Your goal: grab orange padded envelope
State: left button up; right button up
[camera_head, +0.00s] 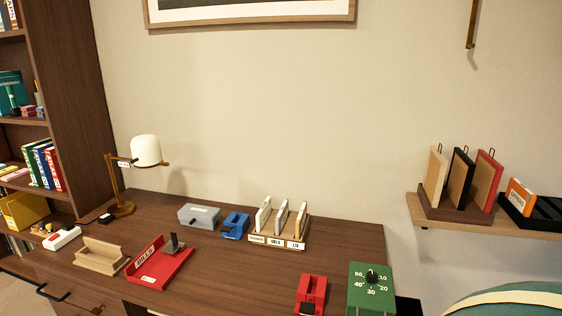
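I cannot make out a thing that is clearly an orange padded envelope. An orange item with a white label (519,196) stands upright in a black holder on the right wall shelf; it looks like a small box or packet. A yellow-orange item (24,210) leans on a low level of the bookcase at the left; whether it is an envelope or a bin is not clear. Neither of my grippers shows in the head view.
The brown desk (225,262) holds a lamp (146,151), a red tray (160,265), a wooden holder (100,256), a grey box (199,215), a red stapler-like item (312,294) and a green timer (371,289). The wall shelf (470,231) holds upright boards. The desk's middle is clear.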

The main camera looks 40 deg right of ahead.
aim_at(520, 196)
jog(key=z, duration=2.65)
jog(key=i+l, duration=0.5)
jog(key=i, duration=0.15)
